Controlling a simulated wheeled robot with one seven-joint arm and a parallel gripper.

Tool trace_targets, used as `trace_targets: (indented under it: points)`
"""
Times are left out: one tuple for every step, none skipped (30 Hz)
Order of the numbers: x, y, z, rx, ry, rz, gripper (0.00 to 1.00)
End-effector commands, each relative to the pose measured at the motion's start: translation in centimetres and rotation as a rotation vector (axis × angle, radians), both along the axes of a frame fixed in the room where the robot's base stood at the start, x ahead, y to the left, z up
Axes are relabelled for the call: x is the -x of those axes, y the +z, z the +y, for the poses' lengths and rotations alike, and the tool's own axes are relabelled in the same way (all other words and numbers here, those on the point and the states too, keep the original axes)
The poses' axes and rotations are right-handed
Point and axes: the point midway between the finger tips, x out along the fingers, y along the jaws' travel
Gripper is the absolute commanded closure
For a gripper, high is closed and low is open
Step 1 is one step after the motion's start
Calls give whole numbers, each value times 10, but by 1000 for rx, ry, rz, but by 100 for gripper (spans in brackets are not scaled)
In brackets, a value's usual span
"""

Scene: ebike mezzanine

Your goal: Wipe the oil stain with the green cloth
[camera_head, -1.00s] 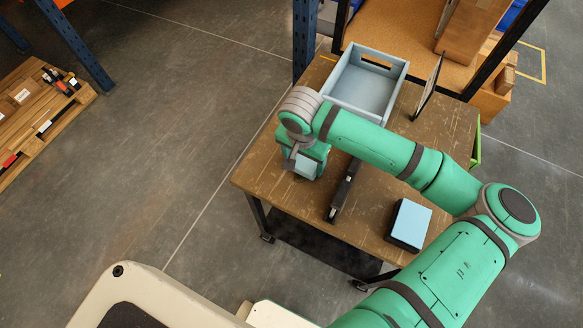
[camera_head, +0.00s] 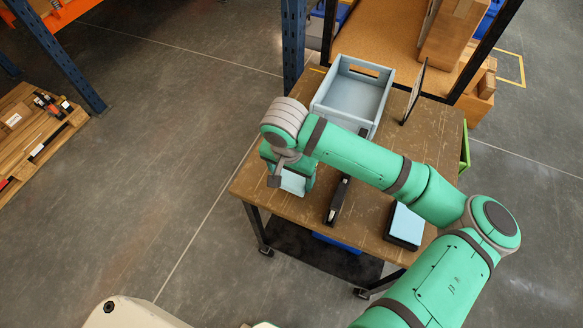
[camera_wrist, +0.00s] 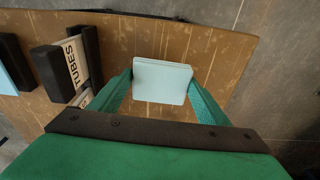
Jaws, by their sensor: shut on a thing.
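My gripper (camera_wrist: 161,84) is shut on a pale blue-green, flat piece (camera_wrist: 162,80) with rounded corners. I cannot tell for sure that this is the green cloth. It also shows in the head view (camera_head: 293,182), under my wrist near the left front part of the worn wooden table (camera_head: 272,208). Whether it touches the tabletop is unclear. I cannot make out an oil stain; the tabletop shows only pale scratches, and the arm and held piece hide part of it.
A grey-blue open crate (camera_head: 328,112) stands at the table's back, beside an upright dark-edged panel (camera_head: 415,91). A black holder labelled TUBES (camera_wrist: 75,62) lies near my gripper. A black box with a light blue top (camera_head: 407,223) sits at the front right. Bare wood lies between them.

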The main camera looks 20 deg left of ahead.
Motion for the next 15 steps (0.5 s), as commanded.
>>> trace_targets:
  points:
    - [0, 5, 0, -1, 0, -1, 51]
    - [0, 8, 0, -1, -1, -1, 51]
    - [-1, 11, 0, 0, -1, -2, 51]
    - [-1, 14, -1, 0, -2, -1, 51]
    - [-1, 17, -1, 0, -2, -1, 51]
    - [-1, 20, -1, -1, -3, -1, 51]
    - [-1, 23, -1, 0, -3, -1, 51]
    - [-1, 25, -1, 0, -2, -1, 51]
    - [-1, 29, 0, 0, 0, -1, 51]
    - [0, 32, 1, -1, 1, -1, 51]
    - [0, 34, 2, -1, 4, -1, 51]
    - [1, 37, 3, 0, 6, 0, 51]
    - [1, 39, 3, 0, 7, 0, 51]
    - [1, 41, 4, 0, 8, -1, 51]
    - [1, 43, 4, 0, 9, -1, 51]
